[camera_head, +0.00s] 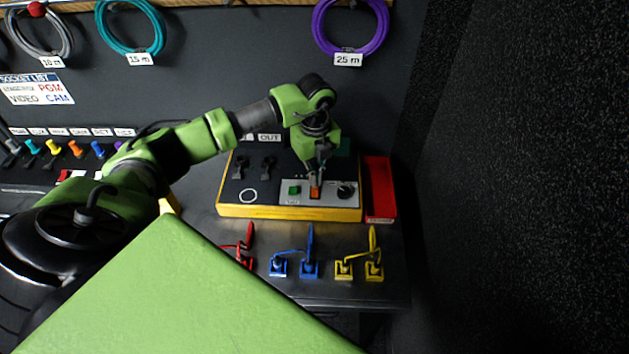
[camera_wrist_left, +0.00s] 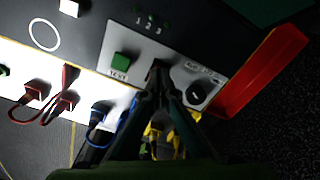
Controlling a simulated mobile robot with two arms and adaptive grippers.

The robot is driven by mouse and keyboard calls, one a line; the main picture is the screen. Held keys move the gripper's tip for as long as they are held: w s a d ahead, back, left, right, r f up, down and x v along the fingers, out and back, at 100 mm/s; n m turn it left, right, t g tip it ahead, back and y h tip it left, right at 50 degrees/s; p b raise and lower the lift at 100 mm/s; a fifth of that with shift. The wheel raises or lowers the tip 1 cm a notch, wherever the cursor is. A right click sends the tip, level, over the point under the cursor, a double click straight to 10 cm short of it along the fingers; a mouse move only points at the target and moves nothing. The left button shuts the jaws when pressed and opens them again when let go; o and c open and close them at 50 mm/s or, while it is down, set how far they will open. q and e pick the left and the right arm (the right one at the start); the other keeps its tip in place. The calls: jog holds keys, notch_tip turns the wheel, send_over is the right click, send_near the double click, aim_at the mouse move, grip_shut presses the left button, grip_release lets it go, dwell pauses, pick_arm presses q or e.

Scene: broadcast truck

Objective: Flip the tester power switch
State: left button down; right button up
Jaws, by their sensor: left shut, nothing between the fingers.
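The tester (camera_head: 262,211) is a yellow-edged box with a dark top on the bench. Its light panel carries a green button (camera_head: 294,190), an orange-red switch (camera_head: 315,193) and a black knob (camera_head: 345,190). My left gripper (camera_head: 316,178) is shut and empty, pointing down with its fingertips at the switch; I cannot tell whether they touch it. In the left wrist view the shut fingertips (camera_wrist_left: 158,68) lie between the green button (camera_wrist_left: 126,65) and the knob (camera_wrist_left: 196,93), and they hide the switch. My right gripper is not in view.
A red tray (camera_head: 380,190) stands against the tester's right side. Red, blue (camera_head: 310,265) and yellow (camera_head: 374,268) cabled plugs stand along the bench in front. Coiled cables, including a purple one (camera_head: 350,48), hang on the back wall.

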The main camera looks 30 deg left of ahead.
pick_arm(q)
jog(key=shift+f+b, duration=0.45)
jog(key=shift+f, duration=0.25)
dwell(0.3)
jog(key=shift+r+p, duration=2.55)
jog(key=shift+r, duration=1.05)
jog(key=shift+s+f, duration=0.1)
jog(key=shift+f, duration=0.05)
